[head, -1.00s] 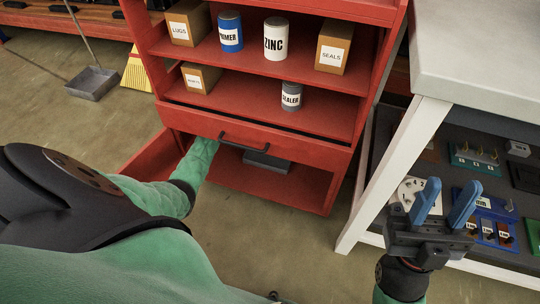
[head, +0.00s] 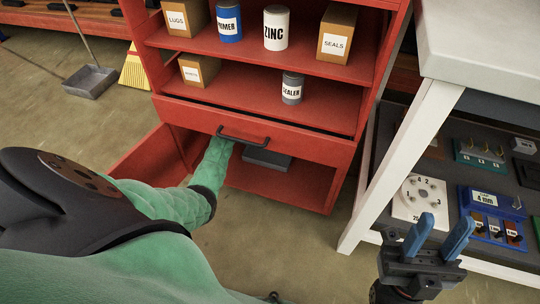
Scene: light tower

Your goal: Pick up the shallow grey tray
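A shallow dark grey tray (head: 266,158) lies in the open bottom compartment of the red cabinet, partly covered by the drawer front above it. My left arm, in a green sleeve, reaches into this compartment just left of the tray. Its gripper is hidden behind the drawer front, so I cannot see whether it touches the tray. My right gripper (head: 445,226) is open and empty, with its two blue fingers apart, in front of the white-legged bench at the lower right.
The red drawer front (head: 285,143) with a black handle overhangs the compartment. A red door (head: 145,156) stands open at its left. Cans and boxes fill the shelves above. The bench's lower shelf holds a white numbered plate (head: 408,208) and a blue tray (head: 483,205).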

